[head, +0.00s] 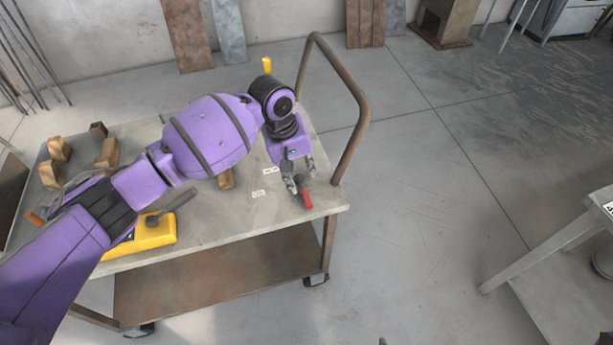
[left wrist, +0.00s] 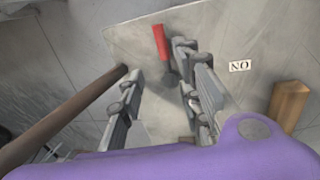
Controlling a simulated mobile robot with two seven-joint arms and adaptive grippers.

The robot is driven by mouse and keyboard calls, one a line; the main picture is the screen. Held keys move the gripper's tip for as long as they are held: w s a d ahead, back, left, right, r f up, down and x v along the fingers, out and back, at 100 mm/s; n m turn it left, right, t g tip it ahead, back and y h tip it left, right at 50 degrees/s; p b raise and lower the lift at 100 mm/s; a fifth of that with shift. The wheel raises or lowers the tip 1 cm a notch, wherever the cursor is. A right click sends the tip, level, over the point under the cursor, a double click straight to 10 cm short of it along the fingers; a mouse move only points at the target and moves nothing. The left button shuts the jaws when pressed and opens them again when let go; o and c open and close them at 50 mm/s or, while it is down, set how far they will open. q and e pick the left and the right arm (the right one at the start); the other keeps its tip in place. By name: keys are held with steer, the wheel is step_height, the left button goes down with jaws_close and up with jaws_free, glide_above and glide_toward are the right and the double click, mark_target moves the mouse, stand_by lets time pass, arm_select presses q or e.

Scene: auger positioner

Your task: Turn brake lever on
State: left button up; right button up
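The brake lever has a red handle (head: 307,199) and a dark shaft, and it lies near the cart's front right corner. In the left wrist view its red handle (left wrist: 160,42) points away, past the fingertips. Its dark shaft reaches back between the fingers, closer to the right-hand one. My left gripper (head: 301,181) points down over the lever. In the left wrist view my left gripper (left wrist: 157,65) is open, its fingers apart on either side of the shaft. I cannot tell whether a finger touches the lever.
The cart top (head: 290,215) bears an upside-down ON label (left wrist: 240,66) and another label (head: 258,194). A rusty handle bar (head: 352,150) rises close right of the gripper. Wooden blocks (head: 107,153) and a yellow tool (head: 150,234) lie left.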

mark_target(305, 194)
arm_select(q)
steer(key=shift+s+a+f, duration=0.1)
steer(key=shift+s+f, duration=0.7)
steer(key=shift+s, duration=0.1)
steer(key=x, duration=0.3)
steer(key=shift+w+b, duration=0.2)
steer(key=shift+b, duration=0.15)
steer(key=shift+x, duration=1)
steer(key=shift+w+f, duration=0.1)
steer(key=shift+f, duration=0.2)
arm_select(e)
steer(key=s+f, duration=0.1)
steer(key=s, duration=0.1)
steer(key=shift+s+a+f, duration=0.1)
steer(key=shift+s+f, duration=0.25)
steer(key=shift+f, duration=0.05)
arm_select(q)
steer(key=shift+c, duration=0.5)
arm_select(e)
steer(key=shift+s, duration=0.1)
arm_select(q)
jaws_close()
arm_select(e)
steer(key=shift+s, duration=0.15)
